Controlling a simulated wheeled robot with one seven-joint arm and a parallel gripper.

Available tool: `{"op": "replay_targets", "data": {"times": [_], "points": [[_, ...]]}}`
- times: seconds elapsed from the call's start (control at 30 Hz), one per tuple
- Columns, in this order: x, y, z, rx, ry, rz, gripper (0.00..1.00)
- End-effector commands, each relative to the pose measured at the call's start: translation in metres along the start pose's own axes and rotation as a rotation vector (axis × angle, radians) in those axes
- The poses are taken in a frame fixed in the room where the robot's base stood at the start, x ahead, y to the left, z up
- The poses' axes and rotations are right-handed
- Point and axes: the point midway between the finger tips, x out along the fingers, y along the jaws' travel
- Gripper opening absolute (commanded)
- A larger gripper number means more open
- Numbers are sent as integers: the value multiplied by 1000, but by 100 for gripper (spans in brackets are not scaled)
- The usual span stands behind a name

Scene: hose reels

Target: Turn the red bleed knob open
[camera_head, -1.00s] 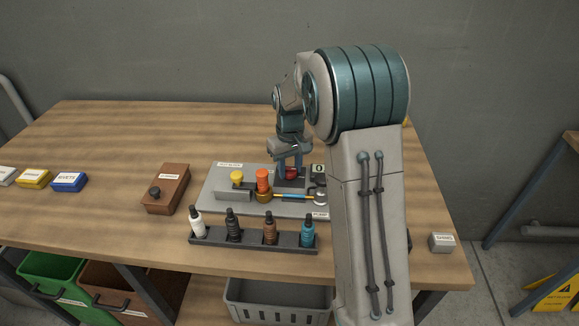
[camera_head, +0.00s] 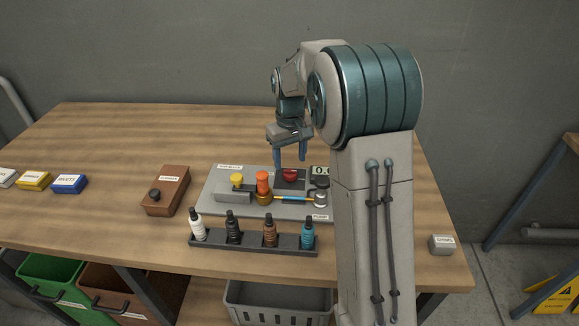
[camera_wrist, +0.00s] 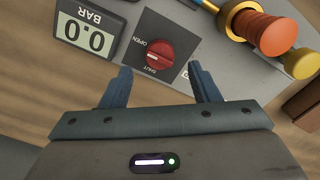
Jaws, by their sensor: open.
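The red bleed knob (camera_head: 290,175) sits on a dark plate on the grey valve block (camera_head: 215,205). In the wrist view the knob (camera_wrist: 147,52) has a white mark on its face and the words OPEN and SHUT beside it. I cannot tell for sure which word the mark indicates. My gripper (camera_head: 289,162) is above the knob, with its fingers pointing down. In the wrist view my gripper (camera_wrist: 160,71) is open and empty, its fingers apart and clear of the knob.
A display (camera_wrist: 85,32) beside the knob reads 0.0 BAR. An orange knob (camera_head: 263,180) and a yellow knob (camera_head: 237,178) stand left of the red one. A bottle rack (camera_head: 250,242) is in front.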

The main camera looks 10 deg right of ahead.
Motion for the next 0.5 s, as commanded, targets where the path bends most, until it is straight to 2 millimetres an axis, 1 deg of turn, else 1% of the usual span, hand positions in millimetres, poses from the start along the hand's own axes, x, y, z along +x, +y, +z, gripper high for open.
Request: {"op": "replay_targets", "data": {"times": [0.03,0.2,0.33,0.5], "points": [[-14,0,-1,0,6,2,56],[-53,0,-1,0,5,2,56],[-75,0,-1,1,4,1,56],[-91,0,0,1,2,0,56]]}}
